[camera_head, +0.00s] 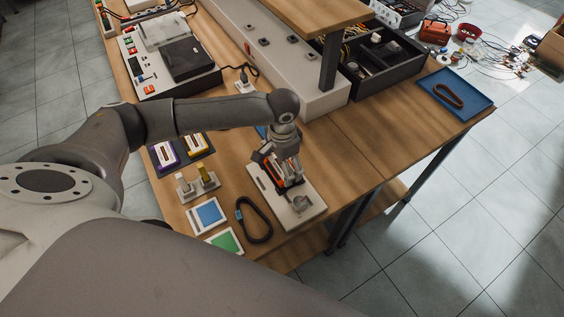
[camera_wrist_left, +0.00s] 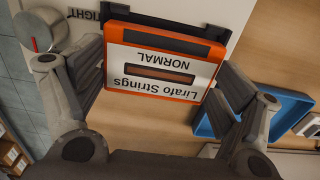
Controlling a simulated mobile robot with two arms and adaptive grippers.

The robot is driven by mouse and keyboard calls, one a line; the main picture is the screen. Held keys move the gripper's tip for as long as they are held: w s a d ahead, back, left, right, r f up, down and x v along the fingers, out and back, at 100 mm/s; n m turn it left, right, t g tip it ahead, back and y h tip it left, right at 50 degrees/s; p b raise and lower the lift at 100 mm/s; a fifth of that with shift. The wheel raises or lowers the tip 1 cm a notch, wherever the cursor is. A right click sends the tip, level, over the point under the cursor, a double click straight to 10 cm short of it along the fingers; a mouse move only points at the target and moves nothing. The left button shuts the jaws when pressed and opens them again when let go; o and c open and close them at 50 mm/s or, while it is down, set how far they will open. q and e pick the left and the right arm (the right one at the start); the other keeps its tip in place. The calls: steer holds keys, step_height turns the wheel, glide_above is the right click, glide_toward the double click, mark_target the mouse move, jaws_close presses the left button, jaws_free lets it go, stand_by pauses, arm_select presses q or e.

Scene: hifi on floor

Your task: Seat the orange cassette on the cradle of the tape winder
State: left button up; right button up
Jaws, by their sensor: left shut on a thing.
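The orange cassette (camera_head: 272,174) is between the fingers of my left gripper (camera_head: 284,178). In the left wrist view the cassette (camera_wrist_left: 160,62) shows its white label, "Lirafo Strings NORMAL", upside down, with the left gripper's fingers (camera_wrist_left: 165,75) on its two sides. The tape winder (camera_head: 312,211) is a pale flat unit with a round grey knob (camera_head: 301,203), near the table's front edge. The cassette is over the winder's middle. My right gripper is out of view.
Purple and yellow cassettes (camera_head: 195,143) lie in a dark tray left of the winder. A two-post stand (camera_head: 197,187), blue and green cards (camera_head: 208,215) and a dark cable loop (camera_head: 255,221) are nearby. A long grey unit (camera_head: 276,48) stands behind. Table right of the winder is clear.

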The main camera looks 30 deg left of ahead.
arm_select(q)
steer(key=shift+f, duration=0.7)
stand_by(0.9)
steer(key=o, duration=0.8)
step_height(320, 180, up, 18)
steer(key=p, duration=0.7)
stand_by(0.5)
stand_by(0.8)
